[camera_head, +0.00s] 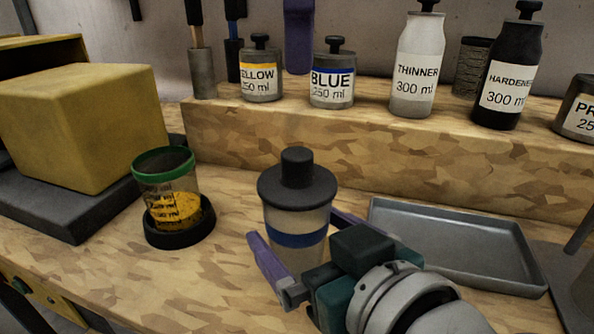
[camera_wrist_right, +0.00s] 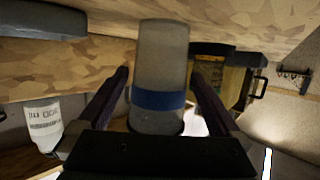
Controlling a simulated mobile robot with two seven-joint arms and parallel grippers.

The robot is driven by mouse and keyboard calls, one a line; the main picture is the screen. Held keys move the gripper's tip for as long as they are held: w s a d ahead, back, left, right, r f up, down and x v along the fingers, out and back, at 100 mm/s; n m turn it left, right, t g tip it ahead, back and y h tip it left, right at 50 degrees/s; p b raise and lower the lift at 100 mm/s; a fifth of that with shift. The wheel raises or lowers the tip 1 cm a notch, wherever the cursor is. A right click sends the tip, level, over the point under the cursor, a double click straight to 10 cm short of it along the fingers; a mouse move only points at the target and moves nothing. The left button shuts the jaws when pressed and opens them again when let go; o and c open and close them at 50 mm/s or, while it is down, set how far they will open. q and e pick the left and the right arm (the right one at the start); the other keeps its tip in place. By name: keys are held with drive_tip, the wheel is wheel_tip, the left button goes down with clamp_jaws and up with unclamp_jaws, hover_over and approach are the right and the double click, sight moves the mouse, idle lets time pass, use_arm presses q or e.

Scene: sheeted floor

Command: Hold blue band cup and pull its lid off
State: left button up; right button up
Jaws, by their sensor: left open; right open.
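The blue band cup (camera_head: 297,222) stands upright on the bench, a translucent cup with a blue band. Its dark lid (camera_head: 297,187) with a round knob sits on top. My right gripper (camera_head: 300,232) is open, with its purple fingers on either side of the cup. In the right wrist view the cup (camera_wrist_right: 160,55) is upside down between the fingers, with gaps at both sides; its lid is mostly hidden by the gripper. Of my left gripper (camera_head: 298,62), one purple finger appears to show at the top edge, pointing down above the lid and apart from it.
A green-rimmed cup (camera_head: 165,182) with yellow contents stands in a black holder to the left. A yellow block (camera_head: 85,125) rests behind it. A grey tray (camera_head: 455,245) lies right. A raised shelf (camera_head: 380,160) behind holds tins, including one marked BLUE (camera_head: 332,85), and bottles.

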drive_tip(key=shift+w+a+f, duration=0.2)
drive_tip(key=shift+w+a, duration=0.1)
drive_tip(key=shift+w, duration=0.3)
clamp_jaws()
idle(0.5)
